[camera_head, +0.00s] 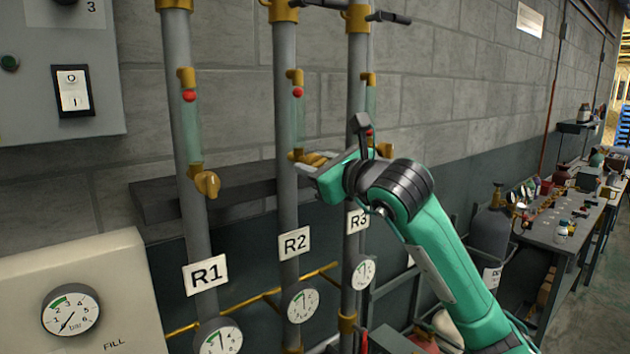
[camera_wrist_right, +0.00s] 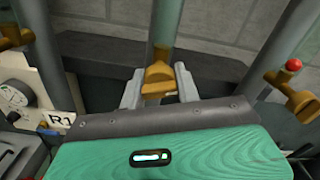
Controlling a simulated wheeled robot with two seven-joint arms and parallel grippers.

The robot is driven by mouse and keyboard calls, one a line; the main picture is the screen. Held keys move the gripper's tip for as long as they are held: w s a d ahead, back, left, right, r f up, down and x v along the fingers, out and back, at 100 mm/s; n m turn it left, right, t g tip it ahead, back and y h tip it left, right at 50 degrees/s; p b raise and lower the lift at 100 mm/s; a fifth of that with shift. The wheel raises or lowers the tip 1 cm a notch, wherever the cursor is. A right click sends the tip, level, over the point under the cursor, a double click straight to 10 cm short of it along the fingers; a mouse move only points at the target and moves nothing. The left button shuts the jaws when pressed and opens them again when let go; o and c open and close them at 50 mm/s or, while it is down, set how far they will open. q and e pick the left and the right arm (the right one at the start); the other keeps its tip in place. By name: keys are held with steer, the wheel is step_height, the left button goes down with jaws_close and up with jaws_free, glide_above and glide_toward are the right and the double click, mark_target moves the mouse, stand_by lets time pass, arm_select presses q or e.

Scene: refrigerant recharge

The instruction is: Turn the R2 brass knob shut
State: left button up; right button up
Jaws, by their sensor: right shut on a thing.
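The R2 brass knob (camera_head: 314,157) sits on the middle grey pipe, above the R2 label (camera_head: 295,242) and below a sight tube (camera_head: 298,121) with a red ball near its top. My right gripper (camera_head: 303,163) reaches it from the right and partly hides it. In the right wrist view the brass knob (camera_wrist_right: 158,80) sits between the two grey fingers of my right gripper (camera_wrist_right: 159,86), which is shut on it. My left gripper is not in view.
The R1 knob (camera_head: 207,184) is to the left on its own pipe. The R3 pipe (camera_head: 354,75) stands close on the right, its knob (camera_wrist_right: 302,104) near my gripper. Gauges (camera_head: 300,302) hang below the labels. A workbench (camera_head: 575,225) stands at the far right.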

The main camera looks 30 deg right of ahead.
steer(key=n+b, duration=0.2)
steer(key=n, duration=0.1)
steer(key=shift+f, duration=0.15)
steer(key=n+b, duration=0.2)
steer(key=n, duration=0.1)
steer(key=shift+n+b, duration=0.3)
steer(key=n+b, duration=0.1)
steer(key=n, duration=0.2)
steer(key=shift+r+n+b, duration=0.2)
steer(key=shift+n+b, duration=0.4)
steer(key=shift+n, duration=1.5)
steer(key=o, duration=0.9)
steer(key=shift+o, duration=0.2)
steer(key=shift+s, duration=0.1)
